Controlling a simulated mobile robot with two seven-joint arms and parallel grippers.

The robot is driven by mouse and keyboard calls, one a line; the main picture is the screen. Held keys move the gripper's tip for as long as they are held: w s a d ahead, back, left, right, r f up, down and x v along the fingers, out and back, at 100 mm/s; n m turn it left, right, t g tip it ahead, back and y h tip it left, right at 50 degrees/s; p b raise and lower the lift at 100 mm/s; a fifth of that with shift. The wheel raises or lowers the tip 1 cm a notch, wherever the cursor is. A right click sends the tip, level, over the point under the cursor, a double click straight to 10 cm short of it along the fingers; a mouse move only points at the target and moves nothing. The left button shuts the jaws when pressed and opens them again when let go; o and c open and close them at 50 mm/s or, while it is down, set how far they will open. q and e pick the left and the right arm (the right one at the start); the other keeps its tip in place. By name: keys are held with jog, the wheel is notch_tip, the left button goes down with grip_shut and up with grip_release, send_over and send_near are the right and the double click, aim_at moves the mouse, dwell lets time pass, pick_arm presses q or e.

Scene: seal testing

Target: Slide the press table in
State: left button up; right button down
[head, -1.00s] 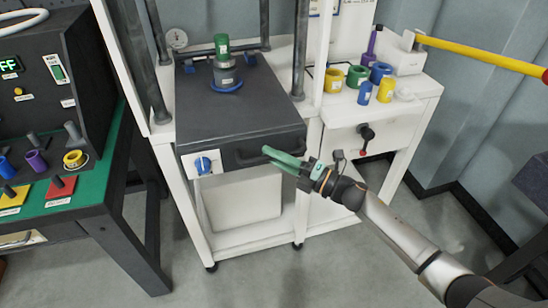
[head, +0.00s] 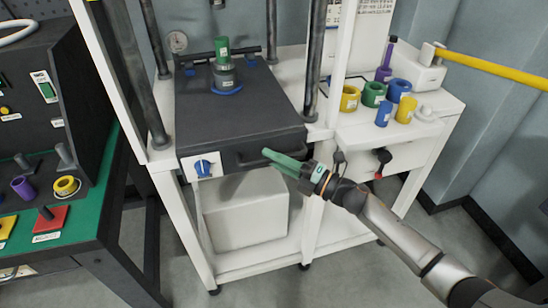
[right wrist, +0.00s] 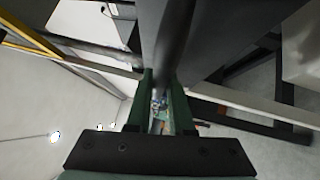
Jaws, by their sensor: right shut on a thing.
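The press table (head: 235,115) is a dark slab between the posts of the white press frame. It carries a grey fixture with a green cylinder (head: 222,48) and a blue ring. A dark handle (head: 248,157) runs along its front edge. My right gripper (head: 268,155), with green fingers, is shut on the handle's right part; the fingers hide some of it. In the right wrist view the dark bar (right wrist: 174,45) runs up from between the fingers. The table's front edge still stands forward of the front posts. My left gripper is not in view.
To the right, a white side bench (head: 425,135) holds several coloured rings and cylinders, with a yellow bar (head: 500,70) above. A green-topped bench (head: 85,205) stands at the left. Floor in front is clear.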

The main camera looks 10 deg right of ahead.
jog(key=shift+w+d+r, duration=0.15)
jog(key=shift+w, duration=0.05)
jog(key=c, duration=1)
grip_release()
jog(key=shift+w, duration=0.1)
jog(key=shift+o, duration=1)
jog(key=shift+f, duration=0.2)
jog(key=b+v, duration=0.1)
jog(key=v, duration=1.1)
jog(key=shift+s, duration=0.3)
jog(key=shift+r, duration=0.15)
